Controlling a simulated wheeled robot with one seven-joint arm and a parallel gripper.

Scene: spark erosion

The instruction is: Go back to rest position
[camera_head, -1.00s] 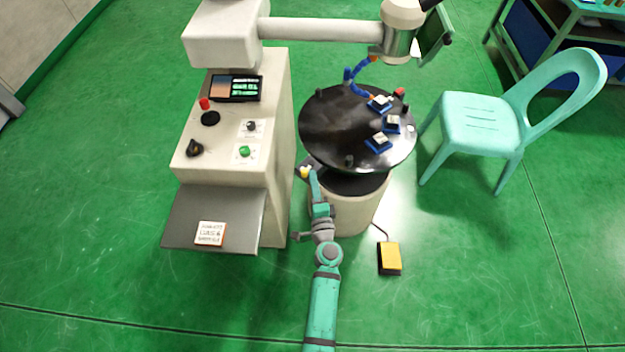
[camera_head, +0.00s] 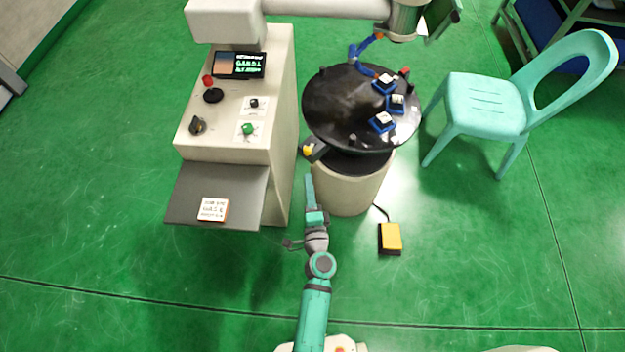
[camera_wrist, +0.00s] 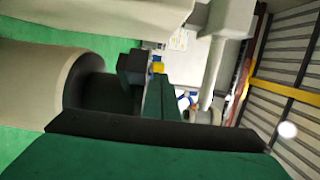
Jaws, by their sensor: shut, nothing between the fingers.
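My gripper (camera_head: 309,181) is at the end of my teal arm, low in front of the round machine's pale base and right of the white control cabinet (camera_head: 280,90). It is shut and empty. In the wrist view its teal finger (camera_wrist: 160,100) points toward a dark block with a yellow part (camera_wrist: 158,68). The same block with its yellow part (camera_head: 308,150) shows at the left edge of the black round table (camera_head: 340,125) in the head view, a small gap beyond my fingertips.
Several blue-based fixtures (camera_head: 382,122) sit on the black table. A yellow foot pedal (camera_head: 390,237) lies on the floor to the right, with a teal chair (camera_head: 485,105) beyond. A grey shelf (camera_head: 215,190) juts from the cabinet. The green floor in front is clear.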

